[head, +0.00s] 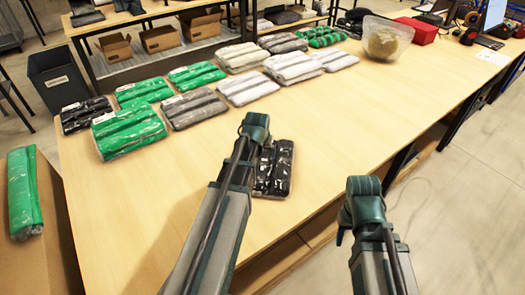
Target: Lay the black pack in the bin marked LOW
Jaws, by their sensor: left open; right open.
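A black pack (283,170) in clear wrap lies on the table near its front edge, partly hidden by my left arm. My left gripper (262,146) is over the far left part of this pack; its fingers are mostly hidden, and I cannot tell whether they touch it. My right gripper (342,236) hangs empty and open to the right of the table's front edge. Another black pack (86,115) lies at the table's far left corner. A dark grey bin (62,93) with a pale label stands beyond the left edge; its lettering is too small to read.
Green, grey and white packs (193,107) lie in rows along the back of the table (130,215). A green pack (24,192) lies on a cardboard box at left. A clear bag (386,38) and red case (416,30) are at back right. The table's middle right is clear.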

